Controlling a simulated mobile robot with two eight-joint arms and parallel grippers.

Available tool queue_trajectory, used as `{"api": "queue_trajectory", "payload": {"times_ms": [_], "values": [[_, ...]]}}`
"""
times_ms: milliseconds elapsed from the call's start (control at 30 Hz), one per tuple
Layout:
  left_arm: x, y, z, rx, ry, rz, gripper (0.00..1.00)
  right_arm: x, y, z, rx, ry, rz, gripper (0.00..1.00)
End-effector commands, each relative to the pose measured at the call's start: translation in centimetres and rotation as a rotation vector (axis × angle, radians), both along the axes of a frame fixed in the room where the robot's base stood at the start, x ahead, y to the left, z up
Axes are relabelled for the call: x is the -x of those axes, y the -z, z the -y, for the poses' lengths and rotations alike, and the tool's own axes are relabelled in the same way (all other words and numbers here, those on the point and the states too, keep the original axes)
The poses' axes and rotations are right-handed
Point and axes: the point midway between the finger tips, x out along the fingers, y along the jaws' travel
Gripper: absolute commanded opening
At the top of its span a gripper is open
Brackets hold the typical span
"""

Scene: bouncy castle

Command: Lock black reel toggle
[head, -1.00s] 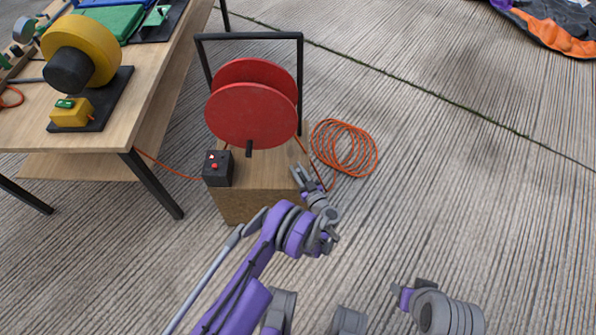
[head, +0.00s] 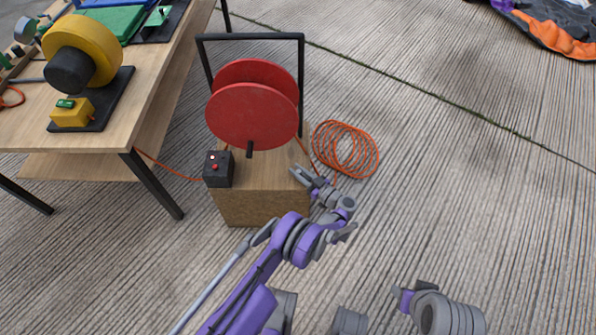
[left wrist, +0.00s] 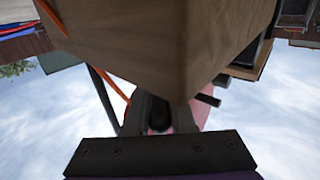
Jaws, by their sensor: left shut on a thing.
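The red reel (head: 252,112) stands on a wooden box (head: 262,208) inside a black frame. A short black toggle (head: 249,149) hangs upright at the reel's lower front. My left gripper (head: 301,175) is at the box's right front corner, apart from the toggle and to its lower right. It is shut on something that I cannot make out. My right gripper cannot be seen; only part of my right arm shows at the lower right.
A black control box (head: 218,169) with red buttons sits at the box's left front. An orange cable coil (head: 345,149) lies on the floor to the right. A wooden table (head: 125,134) with a yellow blower (head: 88,52) stands at left.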

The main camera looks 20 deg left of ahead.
Motion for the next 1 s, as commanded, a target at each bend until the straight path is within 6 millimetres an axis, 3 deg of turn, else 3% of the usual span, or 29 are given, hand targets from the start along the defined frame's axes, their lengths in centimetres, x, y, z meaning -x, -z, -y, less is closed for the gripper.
{"api": "queue_trajectory", "payload": {"times_ms": [100,133,300,667,1000], "values": [[-0.1,-0.1,-0.2,-0.004,0.001,0.001,0.0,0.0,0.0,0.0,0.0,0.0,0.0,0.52],[-0.1,-0.2,-0.2,-0.004,0.001,0.001,0.24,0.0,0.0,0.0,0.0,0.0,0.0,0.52],[-0.1,-0.1,-0.1,-0.003,0.001,0.001,0.52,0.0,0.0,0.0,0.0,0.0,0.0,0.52],[0.2,-0.1,0.5,-0.001,0.002,0.0,0.52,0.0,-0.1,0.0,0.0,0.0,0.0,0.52],[3.0,-0.1,6.1,0.0,0.005,0.001,0.52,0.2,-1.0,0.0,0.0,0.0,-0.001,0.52]]}}
